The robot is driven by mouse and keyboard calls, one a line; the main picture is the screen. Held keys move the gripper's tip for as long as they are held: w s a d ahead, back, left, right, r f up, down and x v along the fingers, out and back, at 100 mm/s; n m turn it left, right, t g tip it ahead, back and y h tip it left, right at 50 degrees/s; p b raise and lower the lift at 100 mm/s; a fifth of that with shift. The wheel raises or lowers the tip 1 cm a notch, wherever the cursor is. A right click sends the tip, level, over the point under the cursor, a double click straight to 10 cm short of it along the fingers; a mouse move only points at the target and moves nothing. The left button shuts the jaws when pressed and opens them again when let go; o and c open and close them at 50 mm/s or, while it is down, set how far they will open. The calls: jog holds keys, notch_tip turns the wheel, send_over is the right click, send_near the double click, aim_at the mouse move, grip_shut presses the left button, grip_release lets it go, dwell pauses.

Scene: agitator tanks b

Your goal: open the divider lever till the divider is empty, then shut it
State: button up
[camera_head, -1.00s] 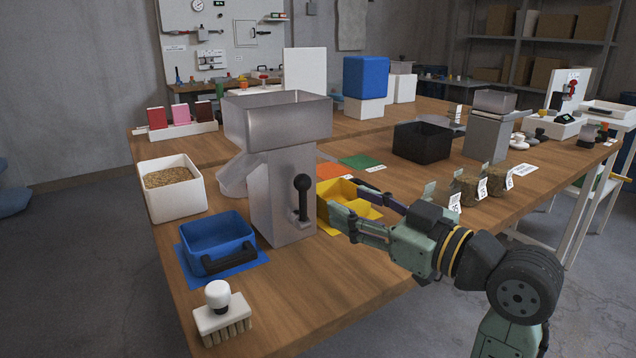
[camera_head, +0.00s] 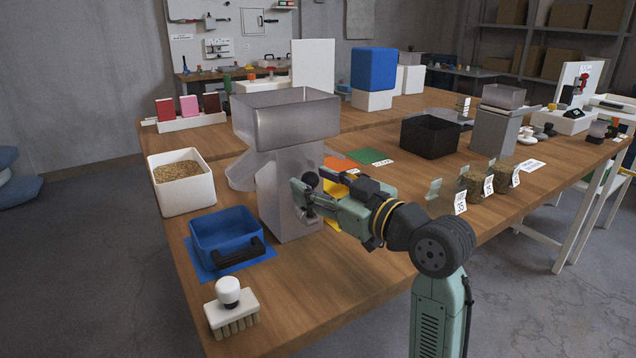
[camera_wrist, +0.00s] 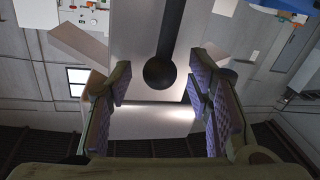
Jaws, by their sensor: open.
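The divider (camera_head: 287,195) is a grey metal body with a wide square hopper (camera_head: 285,122) on top and a sloping chute (camera_head: 243,171) at its left. Its lever has a black ball knob (camera_head: 311,179) on the front face, the knob uppermost. My gripper (camera_head: 305,192) is at the knob, its fingers partly covering the lever. In the wrist view the knob (camera_wrist: 160,73) lies between the spread fingers of my gripper (camera_wrist: 158,90), with gaps on both sides. Whether material is inside the divider cannot be seen.
A blue bin (camera_head: 226,232) with a black handle stands left of the divider. A yellow bin (camera_head: 336,190) at its right is mostly hidden by my gripper.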

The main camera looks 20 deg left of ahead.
grip_shut()
dwell(0.5)
